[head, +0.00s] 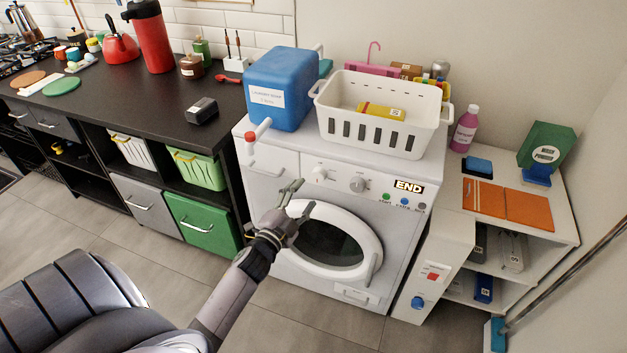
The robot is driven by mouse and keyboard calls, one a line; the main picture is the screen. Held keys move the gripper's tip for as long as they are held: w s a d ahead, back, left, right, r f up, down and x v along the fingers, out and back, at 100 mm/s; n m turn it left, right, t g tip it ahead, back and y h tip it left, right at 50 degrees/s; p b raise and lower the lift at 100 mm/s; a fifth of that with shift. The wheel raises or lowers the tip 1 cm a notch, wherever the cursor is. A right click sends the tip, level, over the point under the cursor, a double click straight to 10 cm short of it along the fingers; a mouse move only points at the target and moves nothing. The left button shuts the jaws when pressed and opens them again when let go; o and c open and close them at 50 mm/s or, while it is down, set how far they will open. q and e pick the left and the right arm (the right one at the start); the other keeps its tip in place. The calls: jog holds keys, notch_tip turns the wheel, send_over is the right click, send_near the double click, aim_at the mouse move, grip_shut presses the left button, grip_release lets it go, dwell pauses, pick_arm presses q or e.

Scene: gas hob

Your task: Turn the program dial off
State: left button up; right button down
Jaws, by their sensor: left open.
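The white washing machine (285,238) has a front panel with two round dials. The larger dial (357,184) is near the middle of the panel, and a smaller dial (320,174) is to its left. Their markings are too small to read. An END display (409,187) shows at the panel's right. My left gripper (302,196) is open and empty in front of the machine, below and left of the dials in the picture and apart from the larger one. It covers part of the machine's front and door edge. My right gripper is not in view.
The round door (370,236) looks closed. A blue laundry soap container (283,88) and a white basket (380,112) stand on top. A red-ended tap-like handle (251,137) sticks out at the top left. Small coloured buttons (403,202) lie below the display. Floor is clear in front.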

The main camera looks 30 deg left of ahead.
aim_at(316, 178)
pick_arm(q)
jog(key=w, duration=0.7)
jog(key=shift+a, duration=0.4)
jog(key=shift+c, duration=0.3)
jog(key=c, duration=1.1)
